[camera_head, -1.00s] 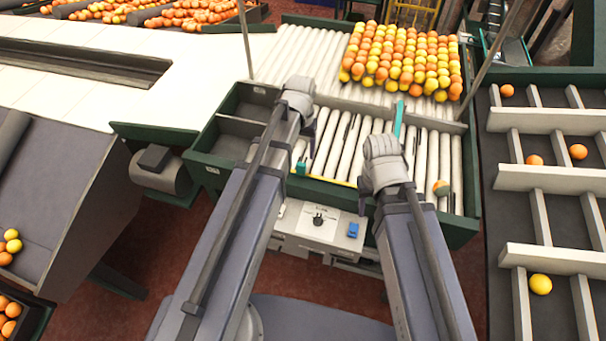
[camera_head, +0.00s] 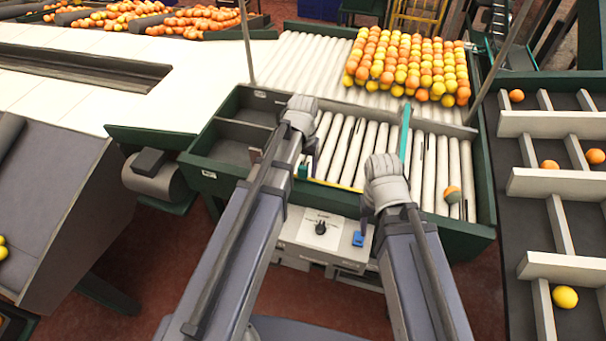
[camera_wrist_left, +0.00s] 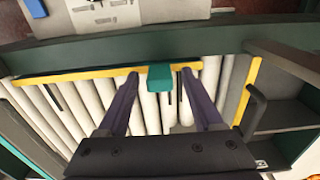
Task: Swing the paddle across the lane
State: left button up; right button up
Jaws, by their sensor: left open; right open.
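A teal bar (camera_head: 405,130) stands lengthwise among the white rollers of the lane (camera_head: 345,145); I cannot tell if it is the paddle. A small teal block (camera_head: 303,170) sits by the yellow strip at the lane's near edge. In the left wrist view this teal block (camera_wrist_left: 160,78) shows between the fingertips of my left gripper (camera_wrist_left: 159,84), which is open; I cannot tell whether they touch it. My right gripper (camera_head: 372,200) is open over the lane's near edge, left of the teal bar; its fingers are mostly hidden by its wrist.
An orange fruit with a green patch (camera_head: 452,193) lies on the rollers at right. Many oranges and yellow fruits (camera_head: 410,62) are packed on rollers behind. Empty dark bins (camera_head: 235,140) adjoin the lane's left. A control box (camera_head: 318,232) stands in front.

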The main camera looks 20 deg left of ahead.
pick_arm(q)
jog(key=shift+f, duration=0.1)
grip_shut()
dwell(0.6)
dwell(0.8)
